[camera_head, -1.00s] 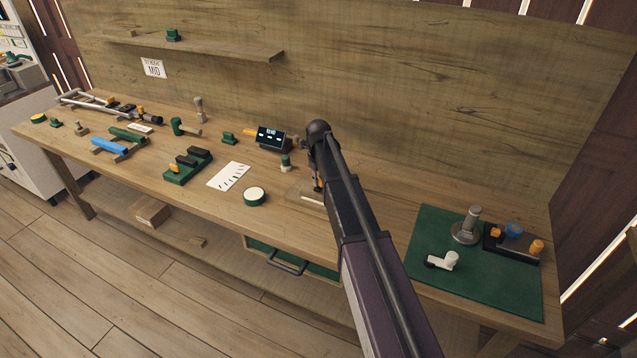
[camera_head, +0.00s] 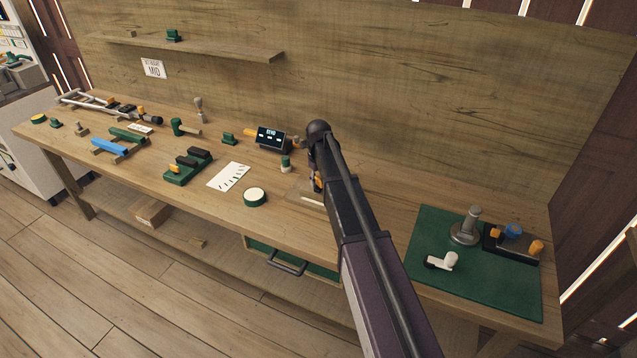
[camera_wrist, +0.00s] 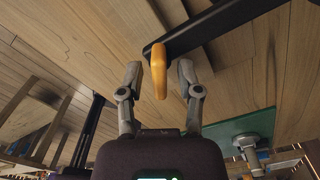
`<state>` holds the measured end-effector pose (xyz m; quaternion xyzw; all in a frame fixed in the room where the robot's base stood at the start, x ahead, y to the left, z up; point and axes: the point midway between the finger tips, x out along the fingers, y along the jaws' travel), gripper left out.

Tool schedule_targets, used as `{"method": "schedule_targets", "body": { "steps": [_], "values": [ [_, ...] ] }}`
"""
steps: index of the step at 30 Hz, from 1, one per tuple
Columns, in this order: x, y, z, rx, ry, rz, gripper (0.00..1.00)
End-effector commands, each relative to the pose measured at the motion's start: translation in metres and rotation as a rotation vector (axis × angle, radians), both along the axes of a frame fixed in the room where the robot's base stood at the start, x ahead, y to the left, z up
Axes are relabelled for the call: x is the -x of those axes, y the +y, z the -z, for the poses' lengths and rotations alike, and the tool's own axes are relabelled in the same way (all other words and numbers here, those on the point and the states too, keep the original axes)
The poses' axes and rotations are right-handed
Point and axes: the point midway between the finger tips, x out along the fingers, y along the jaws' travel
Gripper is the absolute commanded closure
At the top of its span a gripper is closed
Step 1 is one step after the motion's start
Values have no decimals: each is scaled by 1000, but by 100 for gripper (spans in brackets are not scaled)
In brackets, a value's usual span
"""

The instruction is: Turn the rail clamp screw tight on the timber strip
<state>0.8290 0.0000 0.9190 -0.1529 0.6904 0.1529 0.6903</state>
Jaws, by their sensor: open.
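In the wrist view an orange handle (camera_wrist: 158,70), which looks like the clamp screw's grip, stands between the two fingers of my gripper (camera_wrist: 159,78). The fingers are open, one on each side, with visible gaps to the handle. The handle meets the end of a black bar (camera_wrist: 200,32) that runs up to the right. In the head view my arm hides most of the clamp and the gripper; a bit of orange (camera_head: 317,182) shows beside it. A pale strip (camera_head: 312,201) lies on the bench just below; I cannot tell if it is the timber strip.
The wooden bench (camera_head: 330,228) carries a small display (camera_head: 271,138), a round white-topped green tin (camera_head: 255,197) and a white card (camera_head: 229,176) left of my arm. A green mat (camera_head: 480,290) with a grey post and other parts lies to the right. The back panel rises close behind.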

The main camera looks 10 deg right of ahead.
Motion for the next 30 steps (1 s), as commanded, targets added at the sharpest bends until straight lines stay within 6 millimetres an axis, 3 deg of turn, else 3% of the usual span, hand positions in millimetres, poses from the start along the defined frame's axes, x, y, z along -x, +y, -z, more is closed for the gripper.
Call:
{"method": "schedule_targets", "body": {
  "steps": [18, 30],
  "values": [
    [0, 0, -45, 0, 0, 0, 54],
    [0, 0, -47, 0, 0, 0, 54]
  ]
}}
